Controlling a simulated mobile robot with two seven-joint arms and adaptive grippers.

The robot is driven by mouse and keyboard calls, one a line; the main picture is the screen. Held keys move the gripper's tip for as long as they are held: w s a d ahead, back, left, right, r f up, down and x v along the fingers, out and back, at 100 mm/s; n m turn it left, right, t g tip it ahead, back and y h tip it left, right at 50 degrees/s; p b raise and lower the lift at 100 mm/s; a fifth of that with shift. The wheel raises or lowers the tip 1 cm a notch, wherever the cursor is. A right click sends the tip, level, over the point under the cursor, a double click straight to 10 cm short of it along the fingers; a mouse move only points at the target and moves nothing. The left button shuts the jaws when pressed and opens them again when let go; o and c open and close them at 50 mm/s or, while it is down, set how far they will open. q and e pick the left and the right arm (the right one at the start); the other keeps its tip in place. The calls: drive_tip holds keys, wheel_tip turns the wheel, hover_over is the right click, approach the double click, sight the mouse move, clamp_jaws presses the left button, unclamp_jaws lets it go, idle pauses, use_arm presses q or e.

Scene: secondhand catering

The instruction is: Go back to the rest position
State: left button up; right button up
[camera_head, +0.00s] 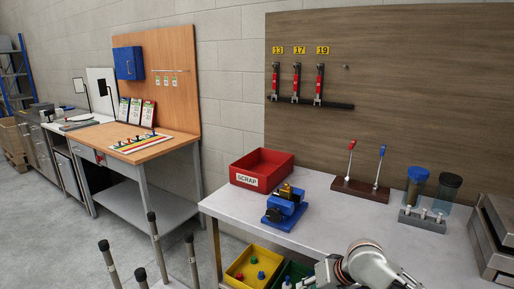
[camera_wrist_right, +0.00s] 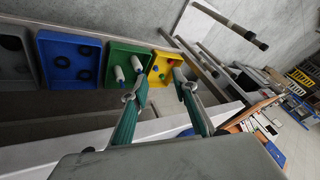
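My right arm shows at the bottom edge of the head view, in front of the white workbench (camera_head: 330,218). In the right wrist view my right gripper (camera_wrist_right: 159,88) has its two green fingers spread apart with nothing held between them. Behind the fingers lie a yellow bin (camera_wrist_right: 153,80) and a green bin (camera_wrist_right: 116,50) below the bench. In the head view the right fingertips cannot be made out. My left gripper is in neither view.
The bench holds a red scrap bin (camera_head: 278,163), a blue vise (camera_head: 281,212), a lever stand (camera_head: 352,190) and a jar holder (camera_head: 422,220). A wooden workstation (camera_head: 165,148) stands at left. Several black-capped posts (camera_head: 110,265) rise at the front left; grey floor shows around them.

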drive_tip(key=s+a+f+n+t, duration=0.1)
drive_tip(key=s+a+f+t, duration=0.15)
drive_tip(key=s+f, duration=1)
drive_tip(key=s+d+f+n+t+h, duration=0.1)
drive_tip(key=s+d+f, duration=0.1)
drive_tip(key=s+d, duration=0.2)
drive_tip(key=s+d+f+n+t+h, duration=0.1)
drive_tip(key=s+d+f, duration=0.2)
drive_tip(key=s, duration=0.8)
drive_tip(key=shift+s+d+n+t, duration=0.3)
drive_tip(key=shift+d+t, duration=0.05)
drive_tip(key=shift+d, duration=0.8)
drive_tip(key=shift+f, duration=0.1)
